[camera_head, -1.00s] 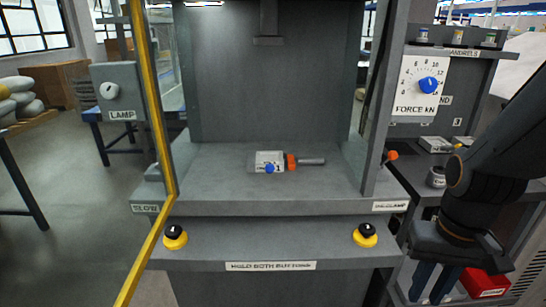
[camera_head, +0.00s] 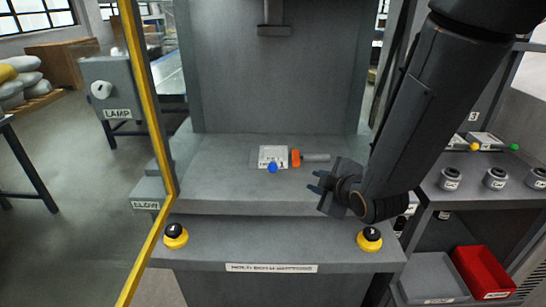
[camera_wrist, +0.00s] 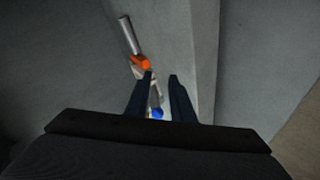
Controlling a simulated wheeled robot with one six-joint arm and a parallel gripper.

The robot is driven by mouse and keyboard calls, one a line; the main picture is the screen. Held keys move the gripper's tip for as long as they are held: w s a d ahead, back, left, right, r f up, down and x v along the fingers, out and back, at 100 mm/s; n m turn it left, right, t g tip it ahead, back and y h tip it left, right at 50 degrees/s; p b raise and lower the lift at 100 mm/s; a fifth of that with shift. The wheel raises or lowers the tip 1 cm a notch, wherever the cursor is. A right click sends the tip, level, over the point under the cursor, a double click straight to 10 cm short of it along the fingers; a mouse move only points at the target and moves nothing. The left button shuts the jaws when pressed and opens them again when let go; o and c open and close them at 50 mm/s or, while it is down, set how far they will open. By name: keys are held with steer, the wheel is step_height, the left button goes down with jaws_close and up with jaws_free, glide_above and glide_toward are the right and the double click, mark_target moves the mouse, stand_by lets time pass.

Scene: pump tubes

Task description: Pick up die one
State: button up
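A flat pale block with a blue knob (camera_head: 272,158) lies on the press bed. Its label is small but seems to end in a 1. An orange collar (camera_head: 296,159) and a grey rod (camera_head: 316,158) lie at its right end. My gripper (camera_head: 314,182) is open, to the right and in front of the block, near the rod and apart from it. In the wrist view my gripper (camera_wrist: 159,77) shows two parted dark fingers. The orange collar (camera_wrist: 140,62), rod (camera_wrist: 129,36) and blue knob (camera_wrist: 155,113) show there, with the block partly hidden by the left finger.
The press bed (camera_head: 215,185) has bare room left of the block. The press ram (camera_head: 274,30) hangs above it. A yellow guard bar (camera_head: 150,110) stands at left. Flat blocks with yellow and green knobs (camera_head: 488,140) lie on the right shelf. Two black-and-yellow buttons sit in front.

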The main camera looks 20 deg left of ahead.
steer(key=a+n, duration=0.1)
steer(key=a, duration=0.1)
steer(key=a+r+n+y, duration=0.1)
steer(key=a, duration=0.1)
steer(key=s+a+n+y, duration=0.1)
steer(key=a, duration=0.1)
steer(key=shift+r+t, duration=0.25)
steer(key=shift+t, duration=0.05)
steer(key=shift+w+a+n+y, duration=0.2)
steer(key=shift+a+n+y, duration=0.1)
steer(key=shift+y, duration=0.1)
steer(key=p, duration=0.2)
glide_toward(273, 159)
steer(key=shift+s+a+f, duration=0.35)
steer(key=shift+s+f, duration=0.05)
steer(key=shift+f, duration=0.2)
steer(key=shift+p+x, duration=0.75)
steer(key=shift+x, duration=1.85)
steer(key=shift+a+r, duration=0.1)
steer(key=shift+s, duration=0.1)
jaws_close()
